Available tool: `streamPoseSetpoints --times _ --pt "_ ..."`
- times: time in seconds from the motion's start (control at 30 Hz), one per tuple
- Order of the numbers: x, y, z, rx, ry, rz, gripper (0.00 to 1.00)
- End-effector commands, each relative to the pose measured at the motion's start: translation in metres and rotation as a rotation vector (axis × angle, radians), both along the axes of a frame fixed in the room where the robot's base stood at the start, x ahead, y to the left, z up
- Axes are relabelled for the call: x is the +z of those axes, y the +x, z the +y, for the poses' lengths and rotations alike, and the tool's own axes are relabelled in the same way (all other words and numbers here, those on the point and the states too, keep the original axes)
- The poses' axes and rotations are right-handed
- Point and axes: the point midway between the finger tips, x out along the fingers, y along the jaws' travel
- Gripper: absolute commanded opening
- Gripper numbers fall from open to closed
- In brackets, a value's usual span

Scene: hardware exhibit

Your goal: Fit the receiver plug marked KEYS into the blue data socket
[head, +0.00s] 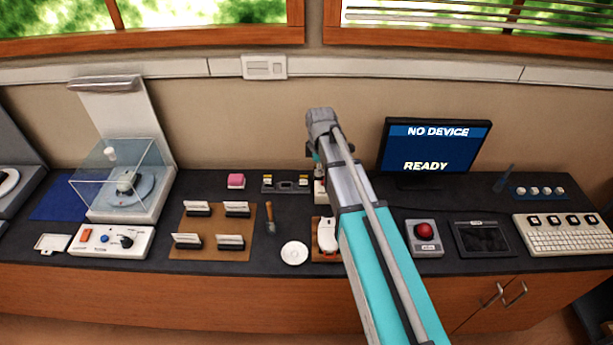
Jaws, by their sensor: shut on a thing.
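My gripper (317,158) points down at the back of the counter, right of the small grey rack. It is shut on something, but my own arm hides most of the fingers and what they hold. I cannot read a KEYS mark. The grey rack (285,187) has a yellow-topped piece at each end and a darker middle. A small white block with a red part (320,193) stands under the gripper, partly behind my arm. I cannot make out a blue socket on it. The monitor (435,147) reads NO DEVICE and READY.
A white mouse (327,235) on a brown board, a white disc (294,253) and a brown-handled tool (270,217) lie in front. A red-button box (424,237) and a keyboard (565,235) are right. A clear-covered turntable (125,180) is left.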

Motion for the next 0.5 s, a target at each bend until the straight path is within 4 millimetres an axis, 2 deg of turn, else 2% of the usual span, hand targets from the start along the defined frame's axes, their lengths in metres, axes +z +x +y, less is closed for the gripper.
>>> streamPoseSetpoints --times 0.03,0.2,0.4,0.5 --pt "0.000 0.012 -0.013 -0.005 0.000 0.000 0.00" --pt "-0.001 0.036 -0.053 -0.005 0.000 -0.001 0.00" --pt "-0.002 0.057 -0.093 -0.003 0.000 -0.001 0.00" --pt "-0.002 0.062 -0.106 -0.001 0.000 -0.002 0.00"
